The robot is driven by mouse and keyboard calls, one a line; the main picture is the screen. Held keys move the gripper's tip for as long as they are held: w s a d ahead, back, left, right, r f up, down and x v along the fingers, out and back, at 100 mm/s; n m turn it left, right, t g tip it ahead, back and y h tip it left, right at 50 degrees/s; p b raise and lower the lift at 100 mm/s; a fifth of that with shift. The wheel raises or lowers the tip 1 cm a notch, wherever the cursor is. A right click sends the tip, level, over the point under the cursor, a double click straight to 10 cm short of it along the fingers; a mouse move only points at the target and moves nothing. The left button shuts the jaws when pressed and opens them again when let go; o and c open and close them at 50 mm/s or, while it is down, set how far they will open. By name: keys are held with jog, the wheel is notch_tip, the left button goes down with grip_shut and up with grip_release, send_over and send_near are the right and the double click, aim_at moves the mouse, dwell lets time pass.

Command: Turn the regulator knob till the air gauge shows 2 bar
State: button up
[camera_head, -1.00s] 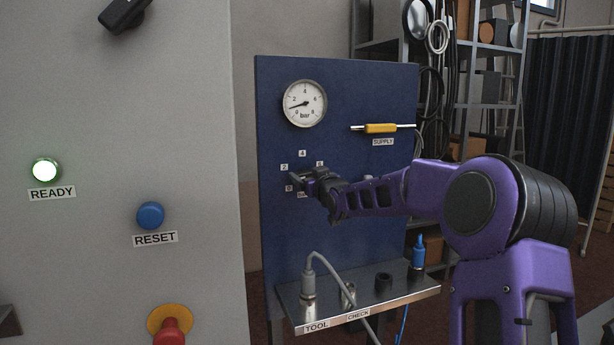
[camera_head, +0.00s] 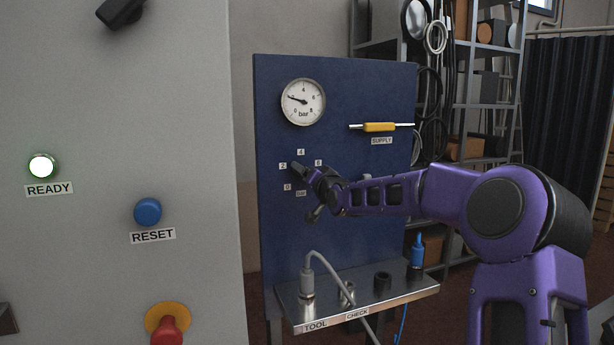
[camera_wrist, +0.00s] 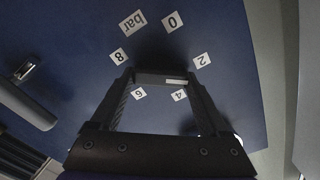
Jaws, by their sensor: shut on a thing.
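The round white air gauge (camera_head: 303,102) is at the upper left of the blue panel. Its needle points left and slightly up, at about the 2 mark, covering that numeral. The regulator knob (camera_wrist: 160,78) is a dark bar with a white mark at its right end, on the side of the 2 label (camera_wrist: 201,61). My gripper (camera_head: 300,168) is at the knob below the gauge, and its fingers are shut on it, one at each end in the wrist view. In the head view my gripper hides most of the knob.
A yellow-handled supply valve (camera_head: 380,127) is right of the gauge. A steel shelf (camera_head: 350,300) with a grey-cabled plug (camera_head: 307,281) juts out below. The grey cabinet (camera_head: 90,100) with a lit READY lamp (camera_head: 42,166) and blue RESET button (camera_head: 148,212) stands close at left.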

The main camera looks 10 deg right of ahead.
jog(key=shift+m, duration=0.3)
jog(key=o, duration=1.2)
jog(key=shift+o, duration=0.2)
jog(key=s+d+p, duration=0.2)
jog(key=s+d, duration=0.1)
jog(key=s, duration=1.4)
jog(key=shift+d, duration=0.2)
